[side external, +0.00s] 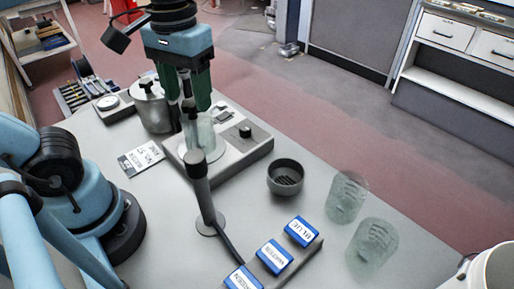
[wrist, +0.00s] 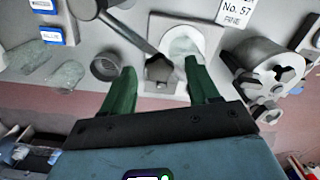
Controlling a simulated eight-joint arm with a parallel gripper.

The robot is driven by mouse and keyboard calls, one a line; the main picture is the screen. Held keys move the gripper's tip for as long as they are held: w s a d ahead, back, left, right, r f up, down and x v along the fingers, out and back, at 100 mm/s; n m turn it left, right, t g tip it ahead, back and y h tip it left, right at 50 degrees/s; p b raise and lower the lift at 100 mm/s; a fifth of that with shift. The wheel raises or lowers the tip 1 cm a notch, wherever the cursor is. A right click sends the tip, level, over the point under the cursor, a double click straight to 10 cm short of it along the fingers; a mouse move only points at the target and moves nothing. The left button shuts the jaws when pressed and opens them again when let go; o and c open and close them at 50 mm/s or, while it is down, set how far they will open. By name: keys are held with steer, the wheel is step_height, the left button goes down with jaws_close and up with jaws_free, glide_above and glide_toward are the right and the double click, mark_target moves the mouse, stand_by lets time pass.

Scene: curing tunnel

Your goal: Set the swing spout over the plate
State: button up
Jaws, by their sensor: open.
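The swing spout stands on a dark post (side external: 201,190) with a round foot. In the wrist view its grey arm (wrist: 128,32) runs from the post to a dark angular head (wrist: 160,68). The white round plate (wrist: 184,33) sits on a grey hotplate body; a clear glass vessel (side external: 201,133) stands on it. The head appears at the plate's lower left, beside its middle; its height is unclear. My gripper (wrist: 161,66) is open, its green fingers on either side of the head. In the side view my gripper (side external: 190,106) is above the hotplate; contact cannot be told.
A metal pot (side external: 151,106) stands behind left of the hotplate, near a label card (side external: 140,159). A dark bowl (side external: 285,178) and two clear glasses (side external: 346,196) (side external: 372,248) stand to the right. Several blue-labelled boxes (side external: 301,231) lie in front. Bare table lies between bowl and boxes.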

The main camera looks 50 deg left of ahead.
step_height(320, 180, up, 11)
steer(key=shift+r, duration=0.15)
stand_by(0.5)
step_height(320, 180, down, 12)
steer(key=shift+f, duration=0.1)
stand_by(0.6)
step_height(320, 180, up, 12)
step_height(320, 180, down, 12)
steer(key=shift+r, duration=0.1)
steer(key=shift+w+d+m, duration=0.5)
steer(key=shift+w+m, duration=0.2)
steer(key=shift+m, duration=0.3)
stand_by(0.3)
